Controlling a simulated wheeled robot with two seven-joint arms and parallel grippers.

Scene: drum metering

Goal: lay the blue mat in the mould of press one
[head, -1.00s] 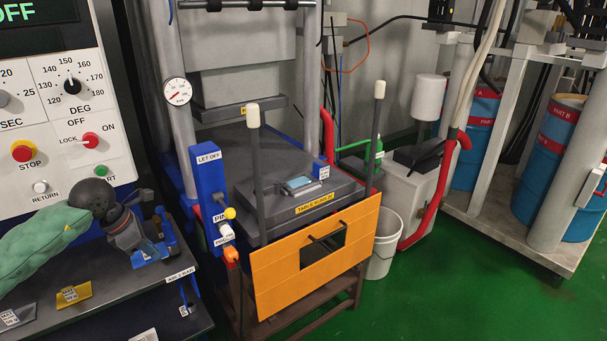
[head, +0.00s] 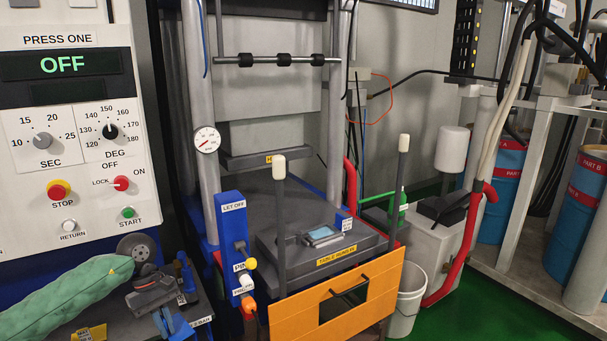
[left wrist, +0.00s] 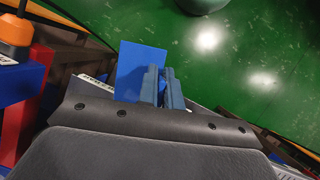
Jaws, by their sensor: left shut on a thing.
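My left gripper (head: 183,278) comes in from the lower left on a green-sleeved arm, near the shelf left of the press. In the left wrist view its two blue fingers (left wrist: 162,88) are shut on the blue mat (left wrist: 138,70), a thin flat sheet sticking out to the left of the fingers, above the green floor. Press one (head: 265,105) stands at the centre. A small mould (head: 322,236) with a pale blue top face lies on its dark table (head: 275,190), apart from my gripper. My right gripper is not in view.
The control panel (head: 65,130) reads OFF. A blue LET OFF post (head: 233,230) and two white-tipped upright rods (head: 280,215) (head: 402,185) flank the table. An orange plate (head: 290,320) hangs in front. A yellow piece (head: 90,332) lies on the shelf. A white bucket (head: 408,300) stands right.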

